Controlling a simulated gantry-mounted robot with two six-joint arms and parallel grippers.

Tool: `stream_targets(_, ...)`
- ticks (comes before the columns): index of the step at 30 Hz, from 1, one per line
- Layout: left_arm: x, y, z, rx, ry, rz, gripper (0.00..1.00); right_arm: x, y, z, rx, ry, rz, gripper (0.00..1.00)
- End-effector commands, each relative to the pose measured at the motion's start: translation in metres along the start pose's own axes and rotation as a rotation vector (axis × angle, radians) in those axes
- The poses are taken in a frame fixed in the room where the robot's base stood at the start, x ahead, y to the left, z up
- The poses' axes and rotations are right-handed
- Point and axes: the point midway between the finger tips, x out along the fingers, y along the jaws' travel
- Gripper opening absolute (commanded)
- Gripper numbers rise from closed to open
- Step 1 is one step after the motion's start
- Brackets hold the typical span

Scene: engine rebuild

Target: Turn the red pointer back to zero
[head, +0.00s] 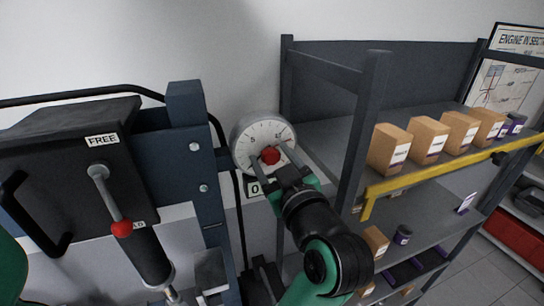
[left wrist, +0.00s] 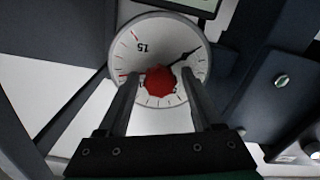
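The round white dial gauge (head: 246,136) is on the dark frame in the middle of the head view, and it fills the top of the left wrist view (left wrist: 140,45). A red knob (head: 270,156) sits at its centre and also shows in the left wrist view (left wrist: 160,80). A thin black needle (left wrist: 182,55) points up and right in the left wrist view. My right gripper is not in view.
A dark post (head: 366,135) and shelving with several brown boxes (head: 389,150) stand to the right. A yellow bar (head: 440,167) runs along the shelf front.

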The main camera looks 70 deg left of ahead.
Motion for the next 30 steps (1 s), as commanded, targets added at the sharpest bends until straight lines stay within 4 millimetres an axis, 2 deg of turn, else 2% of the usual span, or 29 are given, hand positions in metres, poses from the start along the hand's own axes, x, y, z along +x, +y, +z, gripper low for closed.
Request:
stream_targets(1, -0.0001, 0.0000, 0.0000, 0.000, 0.000, 0.000, 0.56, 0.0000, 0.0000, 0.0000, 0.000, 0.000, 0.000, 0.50)
stream_targets(10, -0.0003, 0.0001, -0.0001, 0.000, 0.000, 0.000, 0.02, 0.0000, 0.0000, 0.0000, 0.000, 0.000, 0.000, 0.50)
stream_targets(22, -0.0004, 0.0000, -0.0002, -0.035, 0.000, 0.000, 0.00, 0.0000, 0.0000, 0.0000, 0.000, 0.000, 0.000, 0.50)
stream_targets(30, -0.0005, -0.0001, -0.0003, -0.180, 0.000, 0.000, 0.00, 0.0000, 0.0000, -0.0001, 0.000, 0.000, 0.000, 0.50)
